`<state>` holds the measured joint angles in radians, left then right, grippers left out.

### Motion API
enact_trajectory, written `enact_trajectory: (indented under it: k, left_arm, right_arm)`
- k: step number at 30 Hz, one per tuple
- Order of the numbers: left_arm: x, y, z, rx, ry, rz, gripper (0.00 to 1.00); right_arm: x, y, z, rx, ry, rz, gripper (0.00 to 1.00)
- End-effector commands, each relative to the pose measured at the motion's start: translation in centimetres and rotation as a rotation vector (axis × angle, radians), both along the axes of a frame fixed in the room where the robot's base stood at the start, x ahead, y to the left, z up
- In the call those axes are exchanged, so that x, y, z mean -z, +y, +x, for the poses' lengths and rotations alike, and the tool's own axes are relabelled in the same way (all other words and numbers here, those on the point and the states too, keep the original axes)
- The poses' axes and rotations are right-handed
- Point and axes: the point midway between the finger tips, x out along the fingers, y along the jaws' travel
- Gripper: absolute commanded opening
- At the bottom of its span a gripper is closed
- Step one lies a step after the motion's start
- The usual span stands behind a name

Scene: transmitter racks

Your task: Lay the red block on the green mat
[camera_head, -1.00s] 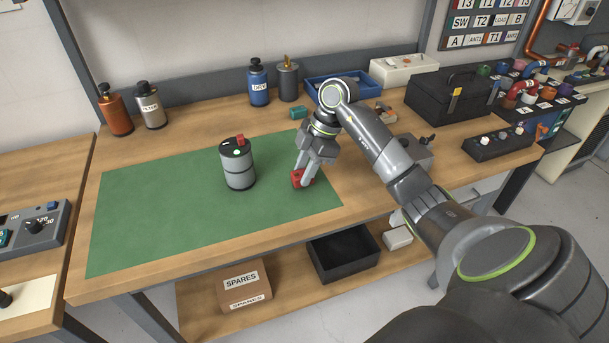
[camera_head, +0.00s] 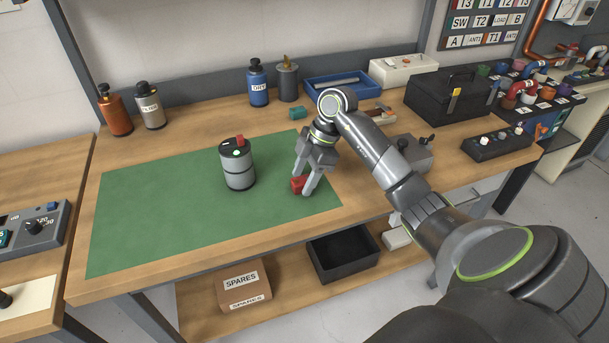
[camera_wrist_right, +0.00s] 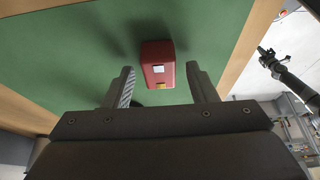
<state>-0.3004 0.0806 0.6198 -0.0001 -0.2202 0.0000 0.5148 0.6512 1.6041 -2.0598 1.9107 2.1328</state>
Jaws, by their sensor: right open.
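The red block (camera_head: 298,185) rests on the green mat (camera_head: 150,215), near the mat's right end. It also shows in the right wrist view (camera_wrist_right: 157,65), with a small white patch and a yellow mark on its face. My right gripper (camera_head: 303,184) is open around the block. In the right wrist view the two fingers (camera_wrist_right: 162,85) stand apart on either side of the block, with green gaps between. My left gripper is not in view.
A grey and black canister (camera_head: 238,165) with a red piece on top stands on the mat, left of the block. Bottles, a blue tray (camera_head: 342,86) and a black toolbox (camera_head: 456,97) line the back. The left part of the mat is clear.

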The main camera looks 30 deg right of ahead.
Motion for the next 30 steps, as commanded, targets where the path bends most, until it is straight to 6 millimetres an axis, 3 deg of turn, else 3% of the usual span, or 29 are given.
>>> enact_trajectory:
  k: [5,16,18,30]
  left_arm:
    - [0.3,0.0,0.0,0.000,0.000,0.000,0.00]
    - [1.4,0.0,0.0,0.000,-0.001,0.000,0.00]
    - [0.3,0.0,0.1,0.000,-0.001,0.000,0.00]
    - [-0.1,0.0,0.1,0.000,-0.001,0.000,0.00]
  right_arm:
    - [-2.2,-0.9,-0.1,0.000,-0.005,-0.005,0.52]
    - [-9.3,-3.8,-0.8,0.001,-0.004,-0.003,0.52]
    - [-10.5,-4.0,-0.9,0.000,-0.001,-0.001,0.52]
    - [-11.3,-4.5,-1.1,0.000,0.000,0.000,0.52]
